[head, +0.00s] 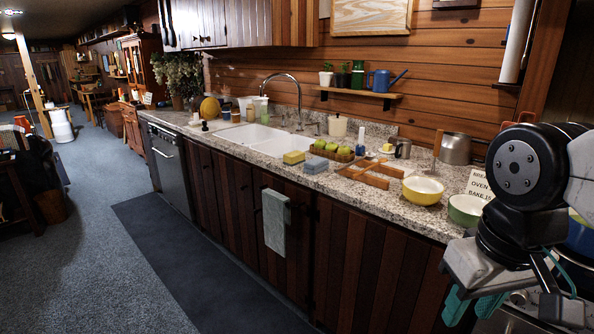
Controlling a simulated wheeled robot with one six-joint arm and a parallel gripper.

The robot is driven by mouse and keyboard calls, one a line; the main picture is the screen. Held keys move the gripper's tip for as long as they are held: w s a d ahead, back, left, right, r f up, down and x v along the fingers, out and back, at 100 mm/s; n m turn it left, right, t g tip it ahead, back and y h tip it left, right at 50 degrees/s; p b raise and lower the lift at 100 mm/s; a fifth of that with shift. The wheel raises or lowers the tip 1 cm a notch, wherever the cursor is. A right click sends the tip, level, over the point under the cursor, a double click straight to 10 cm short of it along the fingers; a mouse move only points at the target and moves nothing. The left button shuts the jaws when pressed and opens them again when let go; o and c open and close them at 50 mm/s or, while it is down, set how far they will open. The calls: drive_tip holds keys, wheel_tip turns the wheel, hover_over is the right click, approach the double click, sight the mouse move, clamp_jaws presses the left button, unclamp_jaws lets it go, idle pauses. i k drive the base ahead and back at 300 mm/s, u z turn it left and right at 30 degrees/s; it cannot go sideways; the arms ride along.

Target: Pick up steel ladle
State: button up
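I cannot make out a steel ladle for certain. A thin brown upright handle (437,146) stands on the counter beside a steel pot (455,148); I cannot tell what it belongs to. My gripper (473,306) hangs low at the right, in front of the cabinets and below the counter's edge. Its two teal fingers look apart, with nothing seen between them. My arm hides the counter's right end.
The granite counter (400,213) holds a yellow bowl (423,190), a green bowl (465,209), a wooden trivet (368,176), a steel mug (403,149), green apples (331,147) and sponges near a white sink (255,134).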

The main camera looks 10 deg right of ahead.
sight(366, 155)
drive_tip(key=u, duration=0.8)
drive_tip(key=i, duration=2.1)
drive_tip(key=z, duration=1.4)
drive_tip(key=i, duration=0.5)
drive_tip(key=z, duration=0.5)
